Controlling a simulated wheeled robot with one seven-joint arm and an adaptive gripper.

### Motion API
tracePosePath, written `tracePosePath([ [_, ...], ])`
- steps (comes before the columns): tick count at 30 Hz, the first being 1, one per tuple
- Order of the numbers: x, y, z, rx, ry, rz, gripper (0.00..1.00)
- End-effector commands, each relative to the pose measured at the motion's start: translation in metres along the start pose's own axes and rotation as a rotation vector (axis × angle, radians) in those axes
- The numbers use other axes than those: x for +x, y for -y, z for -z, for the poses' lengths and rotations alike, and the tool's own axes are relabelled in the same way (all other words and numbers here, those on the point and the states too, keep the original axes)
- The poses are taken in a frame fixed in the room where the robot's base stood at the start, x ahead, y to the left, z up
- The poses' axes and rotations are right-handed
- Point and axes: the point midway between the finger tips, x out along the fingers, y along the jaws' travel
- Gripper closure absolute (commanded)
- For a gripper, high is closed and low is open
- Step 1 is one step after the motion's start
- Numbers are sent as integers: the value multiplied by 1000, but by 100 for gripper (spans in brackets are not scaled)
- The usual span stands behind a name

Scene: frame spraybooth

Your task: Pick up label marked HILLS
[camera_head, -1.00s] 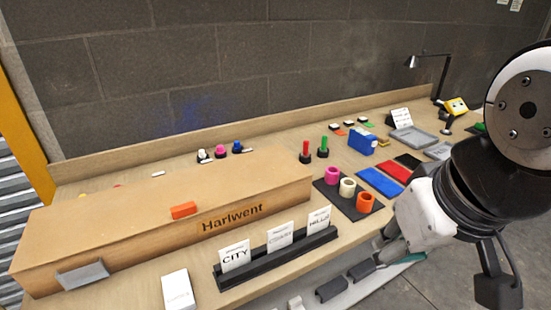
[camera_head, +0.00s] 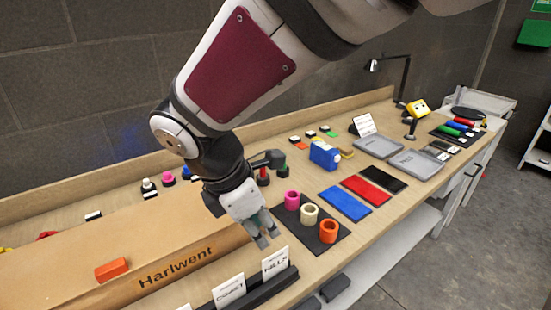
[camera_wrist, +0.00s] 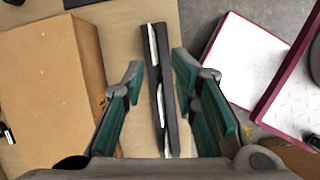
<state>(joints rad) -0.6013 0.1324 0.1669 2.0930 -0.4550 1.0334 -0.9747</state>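The white HILLS label (camera_head: 275,263) stands at the right end of a black rack (camera_head: 262,290). A second white label (camera_head: 229,291) stands to its left in the rack. My gripper (camera_head: 264,239) is just above and behind the HILLS label, pointing down, apart from it. In the wrist view my gripper (camera_wrist: 158,68) is open and empty, its teal-padded fingers on either side of the rack (camera_wrist: 169,112). The labels show there edge-on as thin white strips; the topmost strip (camera_wrist: 153,47) appears to be HILLS. Their print is not readable in that view.
The cardboard box marked Harlwent (camera_head: 190,262), with an orange block (camera_head: 111,269) on it, lies behind the rack. A black mat (camera_head: 329,243) with pink, cream and orange rings is right of the gripper. Blue (camera_head: 345,204) and red (camera_head: 366,190) mats lie beyond.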

Motion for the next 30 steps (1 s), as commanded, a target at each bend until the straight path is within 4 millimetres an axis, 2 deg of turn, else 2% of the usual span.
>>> tracePosePath([
  [1,2,-4,12,-65,8,1,73],
  [3,4,-8,21,-125,16,-1,73],
  [6,8,-10,27,-166,22,-1,73],
  [10,26,-11,26,-171,24,2,73],
  [18,75,-11,25,-167,23,1,73],
  [26,94,-11,25,-166,22,-1,73],
  [30,111,-9,26,-167,23,3,73],
])
